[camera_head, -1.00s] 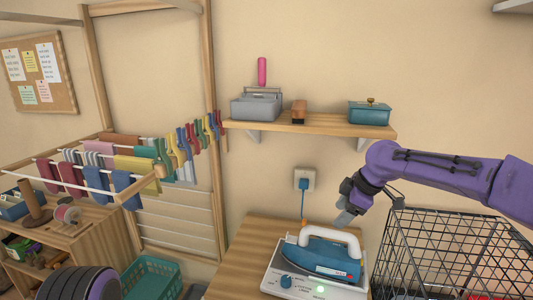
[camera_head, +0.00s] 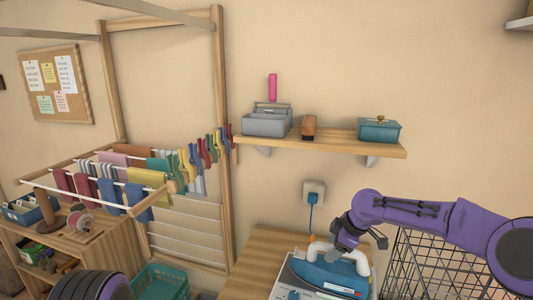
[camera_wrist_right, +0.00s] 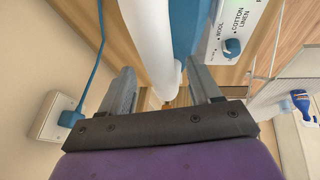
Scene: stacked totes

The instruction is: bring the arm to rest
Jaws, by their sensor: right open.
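My right gripper (camera_head: 338,250) is at the end of my purple arm, low in the head view, over the iron's white handle. In the right wrist view the two grey fingers of the gripper (camera_wrist_right: 163,85) are apart. The white handle (camera_wrist_right: 148,45) runs between them, with nothing clamped. The blue iron (camera_head: 325,275) rests on a white base with a dial, on a wooden table; the bottom of the head view cuts the base off. The left gripper does not show.
A black wire crate (camera_head: 428,262) stands right of the iron. A wall outlet (camera_head: 314,192) with a blue cord is behind it. Above is a shelf (camera_head: 330,140) with a grey toolbox and a teal box. A drying rack (camera_head: 85,182) with cloths stands left.

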